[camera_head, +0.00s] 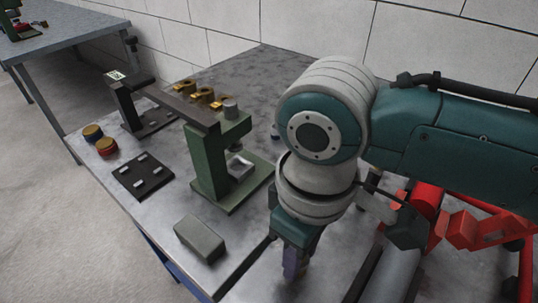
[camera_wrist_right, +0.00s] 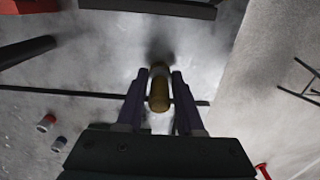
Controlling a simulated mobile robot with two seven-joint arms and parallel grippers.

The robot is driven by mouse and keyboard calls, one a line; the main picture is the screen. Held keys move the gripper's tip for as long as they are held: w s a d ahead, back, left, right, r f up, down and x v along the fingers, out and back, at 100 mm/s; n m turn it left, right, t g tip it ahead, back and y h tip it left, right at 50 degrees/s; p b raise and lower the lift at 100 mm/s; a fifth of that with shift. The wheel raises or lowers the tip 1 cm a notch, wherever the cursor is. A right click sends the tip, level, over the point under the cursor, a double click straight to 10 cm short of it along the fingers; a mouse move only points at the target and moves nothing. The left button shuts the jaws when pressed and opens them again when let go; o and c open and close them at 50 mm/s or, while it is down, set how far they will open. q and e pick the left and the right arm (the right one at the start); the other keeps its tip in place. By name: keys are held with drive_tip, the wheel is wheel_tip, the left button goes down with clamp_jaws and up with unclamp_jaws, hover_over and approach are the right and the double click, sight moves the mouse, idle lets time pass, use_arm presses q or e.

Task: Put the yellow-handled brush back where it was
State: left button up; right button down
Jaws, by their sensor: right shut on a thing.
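My right gripper (camera_head: 293,262) points down over the right part of the grey workbench (camera_head: 150,190). In the right wrist view its two purple fingers (camera_wrist_right: 158,95) are shut on a yellow-brown cylinder (camera_wrist_right: 159,90), which looks like the handle of the brush. A pale band shows near its upper end, and a dark blurred shadow lies beyond it. I cannot make out bristles. In the head view the brush is hidden by the gripper and wrist. I cannot tell whether it touches the bench. My left gripper is out of view.
A red frame (camera_head: 425,200) and grey cylinder (camera_head: 392,272) stand at right.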

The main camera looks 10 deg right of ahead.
drive_tip(key=shift+f, duration=0.25)
drive_tip(key=shift+f, duration=0.2)
drive_tip(key=c, duration=0.5)
unclamp_jaws()
drive_tip(key=shift+c, duration=0.2)
